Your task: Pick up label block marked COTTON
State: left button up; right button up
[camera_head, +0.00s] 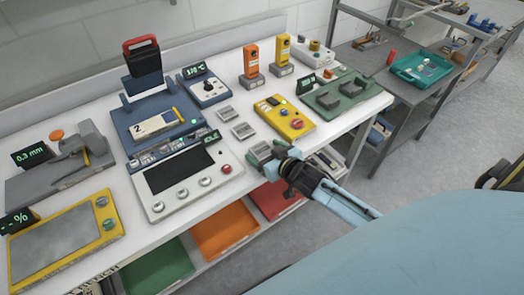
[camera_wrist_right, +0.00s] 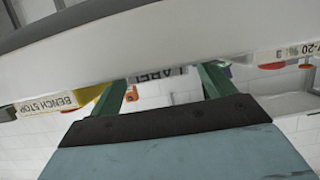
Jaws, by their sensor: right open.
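Two small grey blocks, an upper one (camera_head: 225,112) and a lower one (camera_head: 243,131), lie on the white bench (camera_head: 215,90) between the blue devices and the yellow box. Another small grey block (camera_head: 260,151) lies nearer the bench's front edge. Any marking on them is too small to read, so I cannot tell which says COTTON. My right gripper (camera_head: 277,157) is at the front edge, close beside the nearest block and partly covering that spot. My left gripper is not in view.
A dark-screened panel (camera_head: 180,170) stands left of the nearest block and a yellow box (camera_head: 285,117) behind it. Orange (camera_head: 224,230), green and red bins sit below the bench.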

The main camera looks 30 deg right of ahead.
jog(key=c, duration=1.1)
